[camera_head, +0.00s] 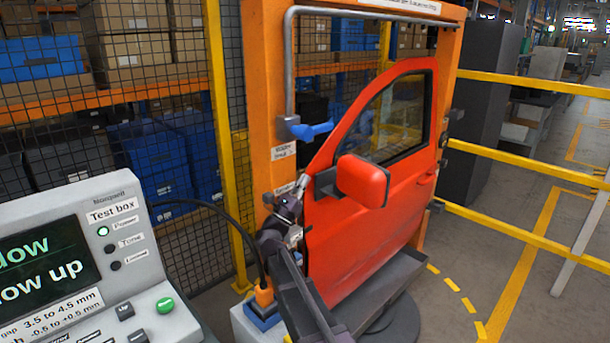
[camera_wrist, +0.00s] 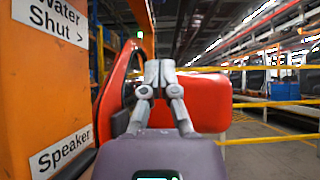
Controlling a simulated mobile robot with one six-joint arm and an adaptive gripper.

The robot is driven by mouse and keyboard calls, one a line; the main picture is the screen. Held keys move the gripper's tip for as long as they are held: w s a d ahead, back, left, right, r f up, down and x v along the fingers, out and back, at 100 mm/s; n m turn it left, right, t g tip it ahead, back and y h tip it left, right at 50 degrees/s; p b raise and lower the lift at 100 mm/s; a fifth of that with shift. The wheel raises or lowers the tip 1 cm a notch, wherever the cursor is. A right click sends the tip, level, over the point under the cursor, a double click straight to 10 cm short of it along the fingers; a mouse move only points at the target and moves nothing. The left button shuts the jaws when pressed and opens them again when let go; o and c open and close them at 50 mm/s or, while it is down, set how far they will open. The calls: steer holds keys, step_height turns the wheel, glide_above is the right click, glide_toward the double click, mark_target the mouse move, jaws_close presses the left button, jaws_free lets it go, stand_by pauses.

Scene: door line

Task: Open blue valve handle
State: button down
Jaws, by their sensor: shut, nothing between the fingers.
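The blue valve handle (camera_head: 318,130) sits at the lower end of the grey pipe (camera_head: 290,70) on the orange frame. It points to the right, roughly level. A label reading "Water Shut >" is just below it; the label shows large in the wrist view (camera_wrist: 50,28). My gripper (camera_wrist: 160,72) is shut and empty, its fingertips together in front of the red mirror. In the head view my wrist is below the handle, beside the door's front edge, and apart from the handle. The handle does not show in the wrist view.
The red car door (camera_head: 370,210) with its red mirror (camera_head: 363,181) stands close on the right. The orange post (camera_head: 262,90) is close on the left of my gripper. A test box (camera_head: 90,260) is at lower left. Yellow rails (camera_head: 530,160) run behind the door.

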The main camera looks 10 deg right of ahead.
mark_target(312, 129)
steer(key=s+a+r+p+x, duration=0.1)
steer(key=r+p+x, duration=0.1)
steer(key=p+x, duration=0.8)
steer(key=shift+w+d+r, duration=0.2)
steer(key=shift+w+r, duration=0.05)
steer(key=shift+r, duration=0.45)
steer(key=shift+a, duration=0.3)
steer(key=shift+r, duration=0.1)
